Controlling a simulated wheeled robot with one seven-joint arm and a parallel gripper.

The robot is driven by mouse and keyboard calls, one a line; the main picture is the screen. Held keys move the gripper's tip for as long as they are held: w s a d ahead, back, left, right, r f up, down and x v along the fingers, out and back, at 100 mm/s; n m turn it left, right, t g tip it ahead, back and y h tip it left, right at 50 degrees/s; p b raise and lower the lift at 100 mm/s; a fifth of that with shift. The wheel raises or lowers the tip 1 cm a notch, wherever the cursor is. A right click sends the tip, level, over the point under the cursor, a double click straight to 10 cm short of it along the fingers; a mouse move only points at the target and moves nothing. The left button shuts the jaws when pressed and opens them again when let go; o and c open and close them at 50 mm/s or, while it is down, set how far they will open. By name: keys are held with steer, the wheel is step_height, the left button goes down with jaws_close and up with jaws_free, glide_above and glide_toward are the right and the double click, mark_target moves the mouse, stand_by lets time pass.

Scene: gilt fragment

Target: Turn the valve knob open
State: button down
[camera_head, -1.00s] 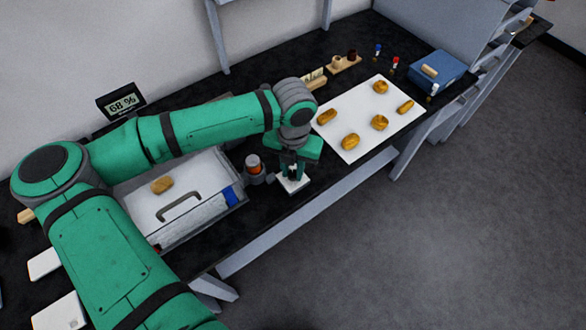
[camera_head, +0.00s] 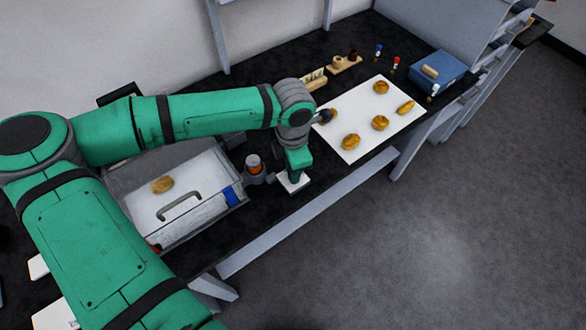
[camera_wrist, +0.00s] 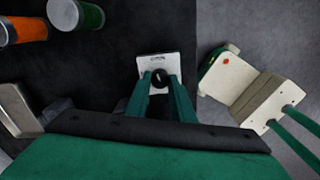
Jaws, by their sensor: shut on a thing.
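The valve is a small white square plate (camera_wrist: 155,64) with dark lettering and a round black knob (camera_wrist: 160,78) on it. In the wrist view my gripper's (camera_wrist: 160,84) two green fingers stand on either side of the knob and are shut on it. In the head view my gripper (camera_head: 293,177) points down over the white plate (camera_head: 291,184) near the table's front edge. My gripper hides the knob there. The knob's exact turn angle cannot be told.
An orange-topped jar (camera_head: 254,163) stands close left of the plate. A white-lidded case with a handle (camera_head: 203,200) lies farther left. A white mat (camera_head: 352,108) holding several golden pieces is to the right. A blue box (camera_head: 437,73) stands at the far right.

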steer(key=shift+a+m, duration=0.1)
steer(key=shift+m, duration=1)
steer(key=c, duration=1.5)
jaws_free()
steer(key=shift+c, duration=0.2)
step_height(320, 180, up, 11)
steer(key=shift+f, duration=0.1)
